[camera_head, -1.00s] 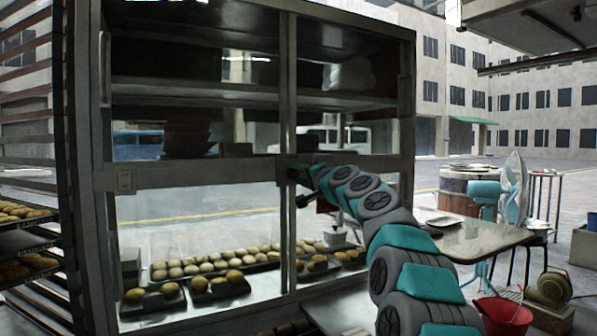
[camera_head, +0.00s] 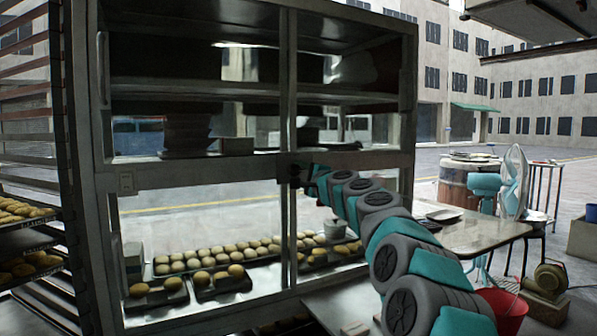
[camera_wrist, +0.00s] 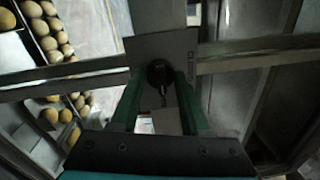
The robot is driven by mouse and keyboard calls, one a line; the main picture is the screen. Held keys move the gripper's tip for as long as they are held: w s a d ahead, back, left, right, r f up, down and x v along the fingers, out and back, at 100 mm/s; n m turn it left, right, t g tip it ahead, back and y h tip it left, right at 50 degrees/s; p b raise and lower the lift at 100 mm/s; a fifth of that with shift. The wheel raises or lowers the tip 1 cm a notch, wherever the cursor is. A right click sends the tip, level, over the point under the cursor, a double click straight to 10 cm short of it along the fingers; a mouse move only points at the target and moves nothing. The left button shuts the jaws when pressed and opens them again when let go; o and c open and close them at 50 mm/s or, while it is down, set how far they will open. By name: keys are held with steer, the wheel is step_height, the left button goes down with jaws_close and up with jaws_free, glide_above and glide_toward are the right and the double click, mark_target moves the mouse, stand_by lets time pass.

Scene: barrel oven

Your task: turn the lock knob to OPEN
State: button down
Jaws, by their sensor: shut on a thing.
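The lock knob (camera_wrist: 159,72) is a dark round knob on a pale lock plate (camera_wrist: 190,48) in the wrist view. The plate sits where the display cabinet's (camera_head: 215,172) upright and crossbar meet. My gripper (camera_wrist: 162,82) has its two green fingers on either side of the knob, shut on it. A thin dark bar or slot shows below the knob's centre. In the head view my gripper (camera_head: 300,174) is small and dark at the central upright, and it hides the knob. The plate's markings are too small to read.
Trays of buns (camera_head: 220,282) lie behind the cabinet's lower glass. A rack (camera_head: 30,215) stands at the left. A worktable (camera_head: 470,232), a fan (camera_head: 513,185) and a red bucket (camera_head: 503,308) stand to the right of my arm.

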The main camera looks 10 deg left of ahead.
steer(key=shift+f, duration=0.1)
stand_by(0.3)
steer(key=shift+c, duration=1.9)
jaws_free()
steer(key=b+v, duration=0.2)
steer(key=v, duration=0.5)
steer(key=shift+s+d+b, duration=0.2)
steer(key=shift+s+b, duration=0.1)
steer(key=shift+s, duration=0.05)
